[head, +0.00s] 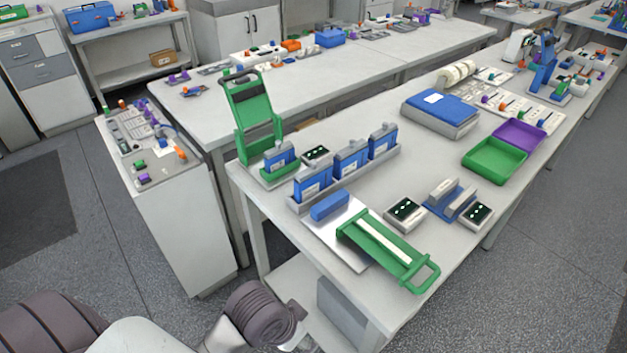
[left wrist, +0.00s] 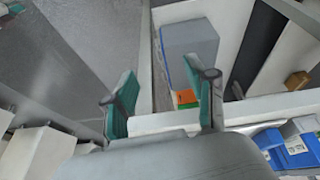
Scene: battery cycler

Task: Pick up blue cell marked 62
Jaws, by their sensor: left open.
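Blue cells stand upright in a grey rack (head: 345,178) on the near bench: a left one (head: 312,182), a middle one (head: 350,158) and a right one (head: 382,141). Another blue cell (head: 279,157) sits in the green fixture (head: 258,125) behind the rack. The numbers on their labels are too small to read. Blue cells with white labels (left wrist: 299,150) also show at the lower right of the left wrist view. My left gripper (left wrist: 163,95) is open and empty, away from the cells. In the head view its arm is at the bottom edge, in front of the bench. My right gripper is out of view.
A metal plate (head: 345,253) bears a blue block (head: 330,205) and a green-handled slide (head: 385,250) in front of the rack. Small dark display units (head: 405,213) stand to its right. Green (head: 497,160) and purple trays (head: 520,133) lie further right. The bench's front edge lies between my arm and the rack.

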